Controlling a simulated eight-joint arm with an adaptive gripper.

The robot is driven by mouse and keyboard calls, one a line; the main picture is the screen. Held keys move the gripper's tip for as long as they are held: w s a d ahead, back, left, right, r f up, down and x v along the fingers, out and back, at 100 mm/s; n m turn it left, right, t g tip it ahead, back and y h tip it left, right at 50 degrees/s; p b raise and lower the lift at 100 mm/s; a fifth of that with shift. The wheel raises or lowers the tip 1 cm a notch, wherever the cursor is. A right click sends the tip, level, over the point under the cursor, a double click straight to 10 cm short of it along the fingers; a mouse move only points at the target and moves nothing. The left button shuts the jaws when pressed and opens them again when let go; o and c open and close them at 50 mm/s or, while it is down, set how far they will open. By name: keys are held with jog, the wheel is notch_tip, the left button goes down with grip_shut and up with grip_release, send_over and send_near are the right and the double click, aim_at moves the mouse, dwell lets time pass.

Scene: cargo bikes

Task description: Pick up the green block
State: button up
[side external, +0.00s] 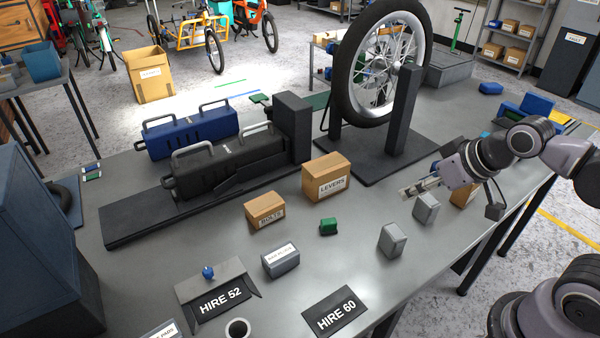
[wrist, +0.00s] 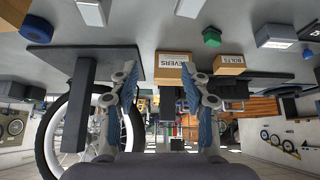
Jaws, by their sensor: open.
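The green block (side external: 328,226) sits on the grey workbench in front of the LEVERS box, in the middle of the side external view. It also shows in the upside-down wrist view (wrist: 211,38), right of centre near the top. My gripper (side external: 408,190) is to the right of the block, above the bench, and points left. In the wrist view its two fingers (wrist: 158,76) are spread apart with nothing between them. The block lies outside the fingers, apart from them.
The LEVERS box (side external: 326,178) and BOLTS box (side external: 265,210) stand behind and left of the block. Grey blocks (side external: 393,240) (side external: 426,207) stand to its right. A wheel (side external: 376,75) on a stand rises behind.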

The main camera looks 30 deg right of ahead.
jog(key=n+g, duration=0.7)
jog(key=n, duration=0.6)
send_over(329, 220)
notch_tip(329, 220, down, 3)
jog(key=shift+f, duration=5)
grip_shut()
